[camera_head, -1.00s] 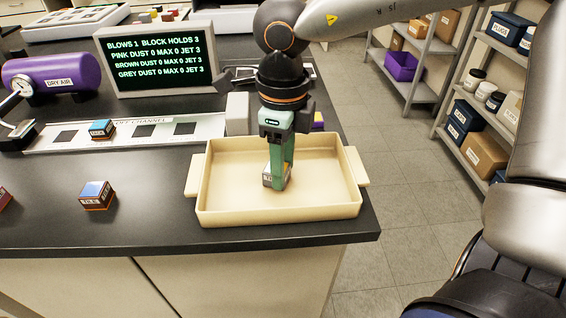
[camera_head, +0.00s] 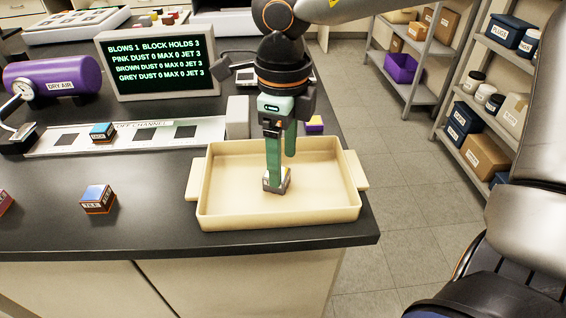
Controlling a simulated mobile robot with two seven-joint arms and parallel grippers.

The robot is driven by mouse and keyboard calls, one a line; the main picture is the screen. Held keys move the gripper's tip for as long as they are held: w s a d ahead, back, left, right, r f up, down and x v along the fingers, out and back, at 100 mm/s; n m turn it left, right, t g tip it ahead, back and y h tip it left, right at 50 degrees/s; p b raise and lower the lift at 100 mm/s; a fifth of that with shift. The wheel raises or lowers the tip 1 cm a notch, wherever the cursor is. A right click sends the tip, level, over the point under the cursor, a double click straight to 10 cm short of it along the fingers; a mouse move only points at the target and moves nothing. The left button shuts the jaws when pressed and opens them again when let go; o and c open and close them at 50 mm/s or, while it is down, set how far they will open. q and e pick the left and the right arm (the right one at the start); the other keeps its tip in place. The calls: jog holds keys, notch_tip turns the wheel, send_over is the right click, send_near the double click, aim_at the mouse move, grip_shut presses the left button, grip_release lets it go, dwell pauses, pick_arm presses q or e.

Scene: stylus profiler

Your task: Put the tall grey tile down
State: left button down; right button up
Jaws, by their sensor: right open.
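The grey tile (camera_head: 283,184) stands on the floor of the cream tray (camera_head: 225,215), near its middle. It is small and block-like, with a pale top. My right gripper (camera_head: 281,168) points down into the tray from above. Its green fingers are apart, one in front of the tile and the other behind and to the right, higher in the picture. The front finger hides part of the tile. I cannot tell whether a finger touches it. My left gripper is not in view.
A blue-topped block (camera_head: 98,199) lies on the dark bench (camera_head: 150,235) left of the tray. Another blue block (camera_head: 102,132) sits on the channel strip (camera_head: 60,142) behind. A screen (camera_head: 157,60) and a purple cylinder (camera_head: 52,78) stand farther back.

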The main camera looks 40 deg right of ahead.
aim_at(283, 175)
notch_tip(283, 175, up, 9)
jog(key=p, duration=0.1)
jog(key=shift+r, duration=0.2)
dwell(0.5)
